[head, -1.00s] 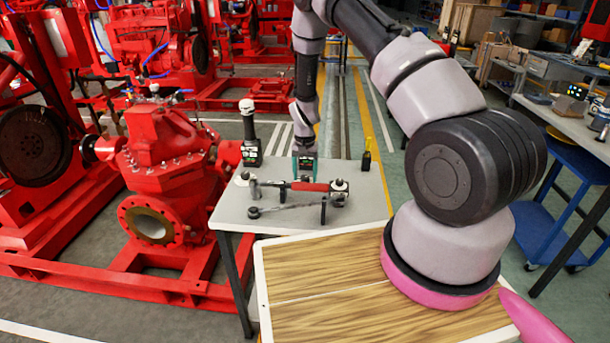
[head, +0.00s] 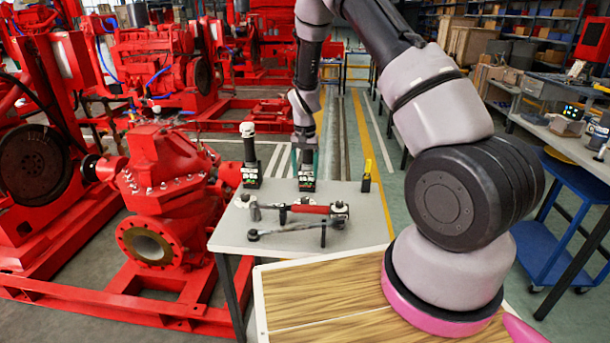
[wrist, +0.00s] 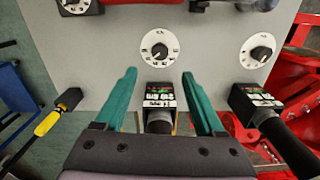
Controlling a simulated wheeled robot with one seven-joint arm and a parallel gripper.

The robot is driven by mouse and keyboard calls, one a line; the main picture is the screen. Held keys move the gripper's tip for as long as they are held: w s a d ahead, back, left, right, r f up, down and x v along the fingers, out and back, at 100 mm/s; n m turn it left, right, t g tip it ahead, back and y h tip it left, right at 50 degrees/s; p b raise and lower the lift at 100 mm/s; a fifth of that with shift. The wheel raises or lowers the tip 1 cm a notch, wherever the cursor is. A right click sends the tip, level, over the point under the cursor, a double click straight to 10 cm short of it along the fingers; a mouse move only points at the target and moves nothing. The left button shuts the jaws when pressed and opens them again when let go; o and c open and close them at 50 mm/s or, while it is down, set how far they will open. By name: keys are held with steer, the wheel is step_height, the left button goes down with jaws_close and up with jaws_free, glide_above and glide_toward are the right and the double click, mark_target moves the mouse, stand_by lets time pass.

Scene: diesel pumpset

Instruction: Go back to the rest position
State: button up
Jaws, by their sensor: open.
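My gripper (head: 306,164) is at the back edge of the small grey table (head: 345,232), pointing down with its teal fingers apart. In the wrist view my gripper (wrist: 159,75) is open, and a black boxy device with a printed label (wrist: 159,94) shows between the fingers. The same device (head: 306,184) stands on the table under my gripper in the head view. I see no finger closed on it, but cannot tell how far the fingers reach down around it.
A similar upright device (head: 250,160) stands left; a yellow-and-black tool (head: 367,176) stands right. A red-handled tool (head: 309,209) lies in front, with dials nearby. A red pump (head: 165,195) is left; a blue cart (head: 570,210) is right. A wooden-topped surface (head: 320,305) is nearest.

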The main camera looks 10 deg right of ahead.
steer(key=s+d+r+t+y, duration=0.1)
steer(key=s+r, duration=0.3)
steer(key=r, duration=0.9)
steer(key=s+d+r+t+y, duration=0.15)
steer(key=s+r, duration=0.25)
steer(key=r, duration=0.9)
steer(key=s+d+r+t, duration=0.1)
steer(key=s+r+t, duration=0.1)
steer(key=s+r, duration=0.5)
steer(key=s+d+r+t, duration=0.2)
steer(key=s+r, duration=0.5)
steer(key=s, duration=0.8)
steer(key=shift+d+t, duration=0.15)
steer(key=shift+t, duration=0.2)
